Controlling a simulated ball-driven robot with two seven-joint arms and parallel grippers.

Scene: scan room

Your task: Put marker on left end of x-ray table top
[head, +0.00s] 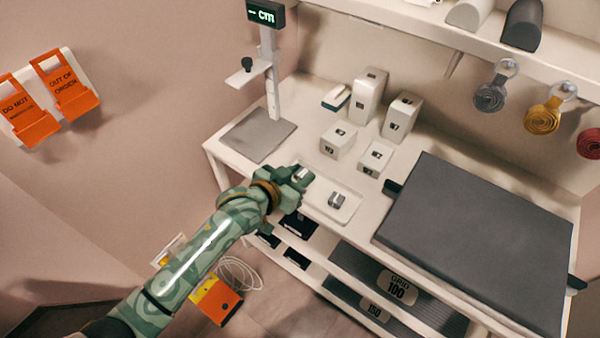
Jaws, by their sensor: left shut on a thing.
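My left gripper (299,177) reaches in from the lower left. It is above the front part of the white counter, at the left edge of a shallow white tray (318,208). It is shut on a small pale piece, apparently the marker (301,172), mostly hidden by the fingers. A similar small grey piece (338,200) lies in the tray. A large dark grey slab (480,235), apparently the x-ray table top, lies at the right with black knobs at its sides. Its left end is apart from my gripper, to the right. My right gripper is not in view.
Several white boxes (370,95) stand on the counter behind the tray. A height gauge (270,75) on a grey plate (257,135) stands at the left. Grey panels (385,285) fill the shelf below. Coloured rolls (541,120) hang from the upper shelf.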

